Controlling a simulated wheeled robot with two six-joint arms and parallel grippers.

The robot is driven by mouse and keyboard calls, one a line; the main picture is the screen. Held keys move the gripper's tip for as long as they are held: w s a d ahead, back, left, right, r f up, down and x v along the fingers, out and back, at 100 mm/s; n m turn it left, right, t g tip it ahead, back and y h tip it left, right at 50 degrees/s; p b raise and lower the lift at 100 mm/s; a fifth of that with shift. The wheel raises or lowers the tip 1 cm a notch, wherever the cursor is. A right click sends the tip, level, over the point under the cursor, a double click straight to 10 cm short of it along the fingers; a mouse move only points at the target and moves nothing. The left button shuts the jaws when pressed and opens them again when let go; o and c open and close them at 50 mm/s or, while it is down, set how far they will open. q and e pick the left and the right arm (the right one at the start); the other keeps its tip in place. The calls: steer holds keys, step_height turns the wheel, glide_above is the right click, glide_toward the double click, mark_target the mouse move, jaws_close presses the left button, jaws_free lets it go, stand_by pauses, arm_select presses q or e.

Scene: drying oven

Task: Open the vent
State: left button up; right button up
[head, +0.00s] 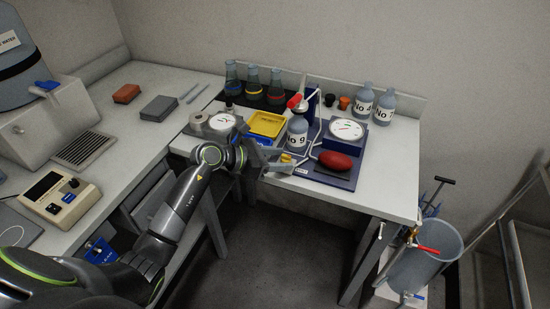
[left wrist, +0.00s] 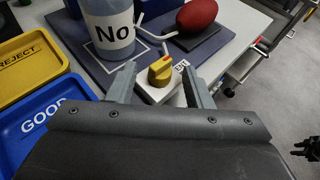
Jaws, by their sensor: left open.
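A yellow knob (left wrist: 160,72) with a red pointer sits on a small white block (left wrist: 155,92) at the front edge of a dark blue base plate; I take it for the vent valve. It also shows small in the head view (head: 286,158). My left gripper (left wrist: 158,86) is open, its fingers on either side of the knob and block, with no clear grip on them. In the head view my left gripper (head: 277,160) reaches in from the left at the table's front. Whether the fingers touch the block cannot be told.
A bottle "No 9" (head: 297,133) stands behind the knob, with a red bulb (head: 335,161) to the right and thin tubing between. A yellow tray (head: 267,123) and a blue tray (left wrist: 32,112) lie left. A round dial (head: 346,129) is behind. The floor in front is open.

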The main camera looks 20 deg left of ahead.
arm_select(q)
steer(key=b+v, duration=0.2)
steer(key=v, duration=1.5)
steer(key=shift+s, duration=0.15)
